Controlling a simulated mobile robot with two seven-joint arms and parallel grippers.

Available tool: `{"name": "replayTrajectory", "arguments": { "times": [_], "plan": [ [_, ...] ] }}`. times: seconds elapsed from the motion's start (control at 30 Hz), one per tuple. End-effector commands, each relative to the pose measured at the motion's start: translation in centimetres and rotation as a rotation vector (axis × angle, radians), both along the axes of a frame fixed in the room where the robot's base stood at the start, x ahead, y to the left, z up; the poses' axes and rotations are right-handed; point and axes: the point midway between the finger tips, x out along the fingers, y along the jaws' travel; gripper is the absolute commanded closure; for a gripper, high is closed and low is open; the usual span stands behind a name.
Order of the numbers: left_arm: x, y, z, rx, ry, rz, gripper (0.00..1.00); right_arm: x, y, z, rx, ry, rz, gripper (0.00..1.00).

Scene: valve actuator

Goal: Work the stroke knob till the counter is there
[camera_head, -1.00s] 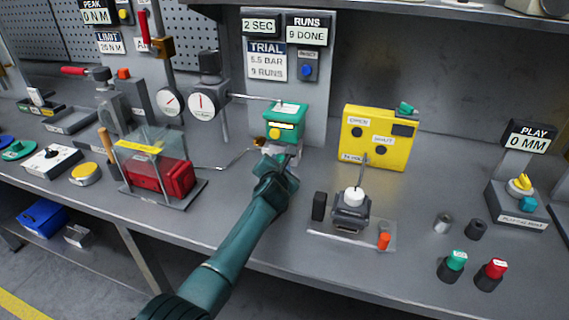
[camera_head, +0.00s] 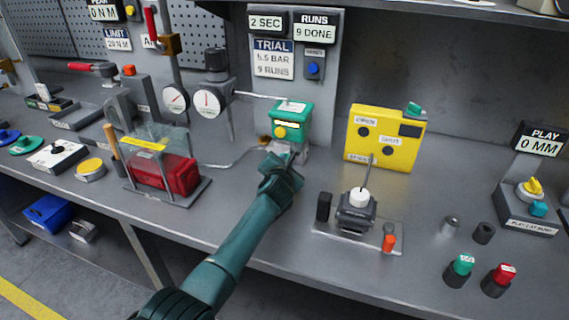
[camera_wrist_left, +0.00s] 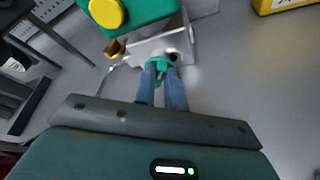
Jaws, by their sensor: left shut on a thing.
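The green valve actuator (camera_head: 290,119) has a pale strip and a yellow button (camera_head: 280,132) on its front, and sits on a grey metal body (camera_head: 301,153). In the left wrist view a small green knob (camera_wrist_left: 158,63) sticks out of the grey body's near side (camera_wrist_left: 150,47). My left gripper (camera_wrist_left: 163,76) has both fingers on this knob; the fingers partly hide it. In the head view the left gripper (camera_head: 284,161) is right below the actuator. The RUNS counter (camera_head: 315,28) reads 9 DONE. The TRIAL card (camera_head: 273,59) reads 5.5 BAR, 9 RUNS. My right gripper is out of view.
A brass fitting (camera_wrist_left: 115,48) and a cable lie left of the knob. A yellow box (camera_head: 384,139) and a fixture with a white knob (camera_head: 358,197) stand to the right. A clear-covered red unit (camera_head: 165,172) stands left. A 2 SEC display (camera_head: 267,21) hangs above.

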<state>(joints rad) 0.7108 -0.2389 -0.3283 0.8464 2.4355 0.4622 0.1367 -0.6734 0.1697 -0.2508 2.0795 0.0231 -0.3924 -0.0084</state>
Motion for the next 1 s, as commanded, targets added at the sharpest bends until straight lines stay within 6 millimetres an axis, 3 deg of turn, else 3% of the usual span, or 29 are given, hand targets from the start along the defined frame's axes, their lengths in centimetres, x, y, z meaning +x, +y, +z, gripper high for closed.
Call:
{"name": "replayTrajectory", "arguments": {
  "times": [0.67, 0.7, 0.93, 1.0],
  "plan": [
    [-0.06, -0.21, -0.16, 0.119, -0.038, -0.001, 1.00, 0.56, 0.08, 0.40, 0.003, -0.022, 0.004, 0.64],
    [-0.06, -0.21, -0.16, 0.118, -0.038, 0.000, 0.87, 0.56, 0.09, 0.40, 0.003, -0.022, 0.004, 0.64],
    [-0.06, -0.20, -0.17, 0.118, -0.038, 0.000, 0.68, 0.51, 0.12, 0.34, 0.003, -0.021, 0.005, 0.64],
    [-0.06, -0.20, -0.17, 0.118, -0.038, 0.000, 0.66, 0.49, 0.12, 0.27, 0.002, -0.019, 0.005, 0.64]
  ]
}}
